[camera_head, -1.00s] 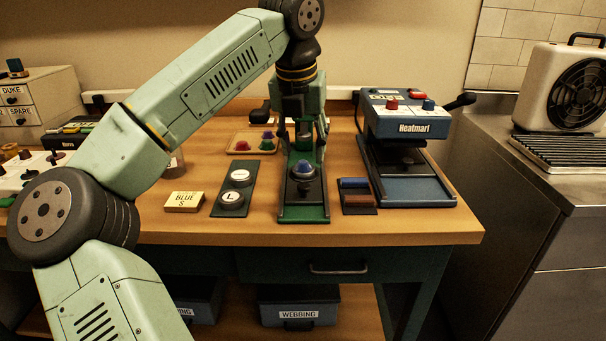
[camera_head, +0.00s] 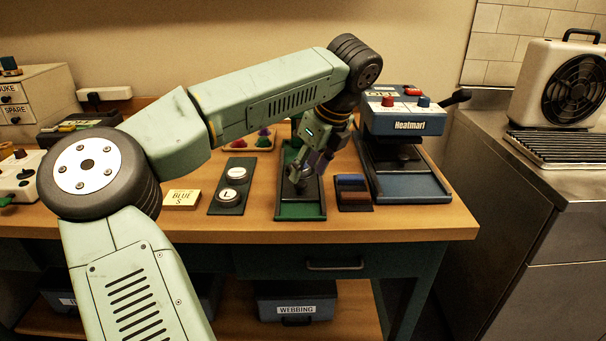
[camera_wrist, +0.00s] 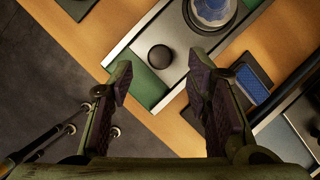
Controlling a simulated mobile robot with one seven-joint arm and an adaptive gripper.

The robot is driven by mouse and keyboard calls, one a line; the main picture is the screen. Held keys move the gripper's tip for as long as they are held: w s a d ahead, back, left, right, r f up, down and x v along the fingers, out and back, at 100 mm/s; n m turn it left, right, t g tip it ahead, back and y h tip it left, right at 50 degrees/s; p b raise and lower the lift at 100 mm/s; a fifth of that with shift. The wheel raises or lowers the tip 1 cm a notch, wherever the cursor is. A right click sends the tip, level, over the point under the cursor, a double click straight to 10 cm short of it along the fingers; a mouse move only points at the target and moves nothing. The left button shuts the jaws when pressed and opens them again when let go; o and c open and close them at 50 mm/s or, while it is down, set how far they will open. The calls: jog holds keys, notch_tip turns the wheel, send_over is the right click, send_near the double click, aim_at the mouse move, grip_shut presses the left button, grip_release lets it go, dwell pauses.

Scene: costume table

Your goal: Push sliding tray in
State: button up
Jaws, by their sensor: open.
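The sliding tray is a grey plate with a black knob (camera_wrist: 159,57) and a round blue-and-white piece (camera_wrist: 212,12) on it, both showing in the wrist view. It sits in a long green-floored track (camera_head: 301,211) on the table; bare green floor shows at the near end. In the head view my gripper covers most of the tray. My gripper (camera_head: 299,184) is tilted down over the track. In the wrist view my gripper (camera_wrist: 161,85) is open, with its fingers apart on either side of the knob's near side; contact with the tray cannot be told.
A blue Heatmart press (camera_head: 406,125) stands right of the track. A small block holder (camera_head: 353,192) lies between them. The wooden table's front edge is close by.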

aim_at(301, 182)
jog(key=shift+p+x, duration=0.35)
jog(key=shift+x, duration=1.6)
jog(key=shift+c, duration=0.5)
grip_shut()
